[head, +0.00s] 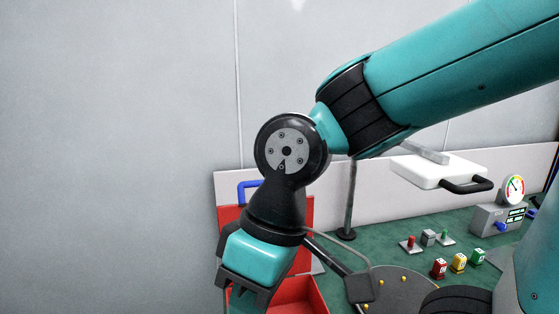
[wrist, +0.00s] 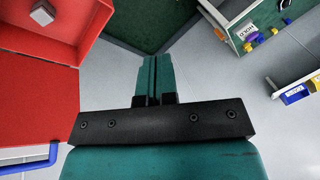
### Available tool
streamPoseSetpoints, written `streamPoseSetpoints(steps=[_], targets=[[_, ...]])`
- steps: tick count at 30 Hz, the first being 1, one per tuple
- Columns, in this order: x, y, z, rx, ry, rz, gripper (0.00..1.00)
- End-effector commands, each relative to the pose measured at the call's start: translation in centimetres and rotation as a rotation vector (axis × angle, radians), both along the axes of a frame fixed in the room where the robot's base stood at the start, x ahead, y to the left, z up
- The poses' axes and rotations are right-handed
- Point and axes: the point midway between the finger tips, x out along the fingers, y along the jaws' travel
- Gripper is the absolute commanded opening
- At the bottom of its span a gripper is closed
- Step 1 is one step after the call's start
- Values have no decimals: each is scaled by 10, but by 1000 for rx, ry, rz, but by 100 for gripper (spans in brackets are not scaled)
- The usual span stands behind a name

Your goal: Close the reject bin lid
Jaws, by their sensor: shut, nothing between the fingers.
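The red reject bin (head: 303,294) is at the bottom of the head view, partly hidden by my arm. Its red lid (head: 229,216) stands raised at the back, open, with a blue handle (head: 247,186) at its top edge. In the wrist view the bin (wrist: 88,20) is at the upper left with a grey block (wrist: 42,13) inside. The lid (wrist: 35,95) fills the left side, its blue handle (wrist: 32,162) at the lower left. My gripper (wrist: 154,62) is shut and empty, pointing beside the bin and lid, apart from the handle. Its fingertips are hardly visible in the head view.
The green bench (head: 400,238) carries a round grey plate (head: 405,288), small coloured blocks (head: 458,262), a gauge box (head: 497,218) and a post (head: 350,200). A white board with a black handle (head: 440,172) is above the bench. Grey floor (wrist: 215,75) is clear around my gripper.

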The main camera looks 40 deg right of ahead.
Motion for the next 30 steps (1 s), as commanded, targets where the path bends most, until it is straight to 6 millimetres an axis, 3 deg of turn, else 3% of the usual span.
streamPoseSetpoints(steps=[5, 9, 15, 18, 24, 30], targets=[[70, -4, 59, -45, 159, -336, 0], [159, -29, 107, -125, 360, -818, 0], [272, -93, 138, -270, 593, -1553, 0], [311, -128, 138, -342, 665, -1878, 0], [348, -179, 127, -439, 722, -2319, 0], [355, -193, 114, -469, 728, -2458, 0]])
